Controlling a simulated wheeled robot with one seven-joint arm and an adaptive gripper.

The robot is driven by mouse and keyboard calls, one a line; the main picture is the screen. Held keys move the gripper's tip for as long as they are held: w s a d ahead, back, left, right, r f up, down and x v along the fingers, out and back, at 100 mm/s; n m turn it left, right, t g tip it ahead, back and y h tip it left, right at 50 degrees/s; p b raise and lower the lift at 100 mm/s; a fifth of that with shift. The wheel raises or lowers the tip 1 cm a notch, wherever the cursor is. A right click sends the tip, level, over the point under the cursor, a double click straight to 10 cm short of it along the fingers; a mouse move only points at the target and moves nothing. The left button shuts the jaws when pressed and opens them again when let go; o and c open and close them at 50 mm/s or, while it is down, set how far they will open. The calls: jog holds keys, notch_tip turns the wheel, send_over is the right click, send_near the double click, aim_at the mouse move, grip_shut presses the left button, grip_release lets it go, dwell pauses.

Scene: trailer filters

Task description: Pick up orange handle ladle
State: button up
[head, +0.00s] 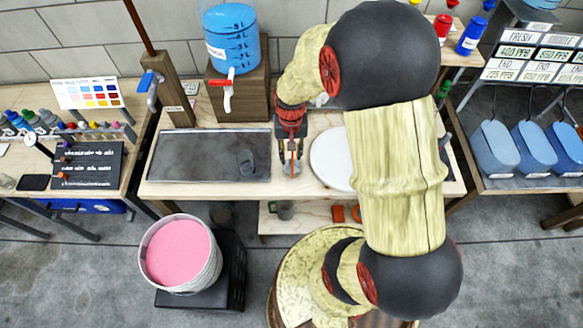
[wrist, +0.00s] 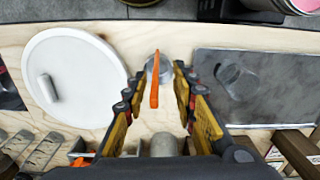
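The ladle has an orange handle (wrist: 154,84) and a grey metal bowl (wrist: 163,68), seen near the middle of the wrist view. The handle sticks up towards the wrist camera. In the head view it shows as a thin orange strip (head: 293,165) on the workbench, partly hidden by the fingers. My gripper (wrist: 159,78) is open above the bench, with one finger on each side of the handle. A gap shows between the handle and each finger. In the head view my gripper (head: 291,158) points down between the grey tray and the white disc.
A dark grey tray (head: 205,155) with a grey round item lies left of the ladle. A white round board (head: 330,160) lies right of it, partly behind my arm. A blue tank (head: 230,38) stands behind. A pink-filled bucket (head: 180,254) stands in front of the bench.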

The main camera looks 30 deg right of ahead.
jog(key=f, duration=0.4)
jog(key=shift+s+d+b, duration=0.15)
jog(key=shift+s+b, duration=0.05)
jog(key=shift+b, duration=0.1)
jog(key=shift+c, duration=1.1)
jog(key=c, duration=0.4)
grip_shut()
